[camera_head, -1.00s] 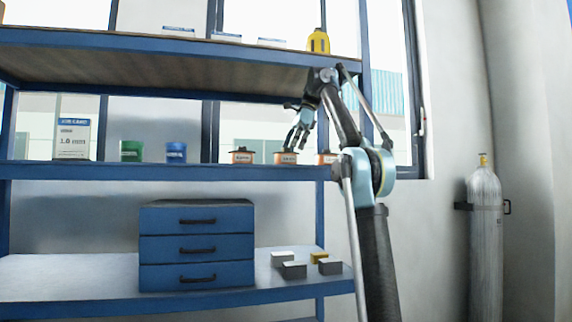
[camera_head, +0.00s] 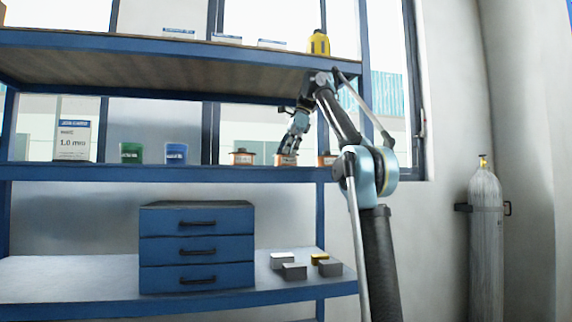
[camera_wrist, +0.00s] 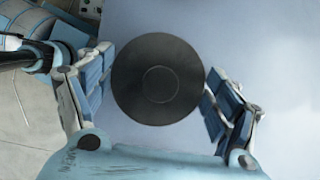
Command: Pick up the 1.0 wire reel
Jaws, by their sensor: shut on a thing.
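Several orange wire reels with dark tops and pale labels stand on the middle blue shelf in the head view. The left reel (camera_head: 242,158) and the right reel (camera_head: 326,160) stand apart from the middle reel (camera_head: 286,160). My gripper (camera_head: 289,151) is shut on the middle reel from above. The wrist view shows this reel's round dark top (camera_wrist: 157,82) between my gripper's two fingers (camera_wrist: 158,88). The labels are too small to read. The reel appears to be still at shelf height; I cannot tell whether it touches the shelf.
On the middle shelf (camera_head: 210,173) are a white box marked 1.0 mm (camera_head: 73,141), a green tub (camera_head: 131,153) and a blue tub (camera_head: 176,153). The upper shelf (camera_head: 190,45) overhangs. A blue drawer unit (camera_head: 197,246) stands below. A gas cylinder (camera_head: 485,240) stands right.

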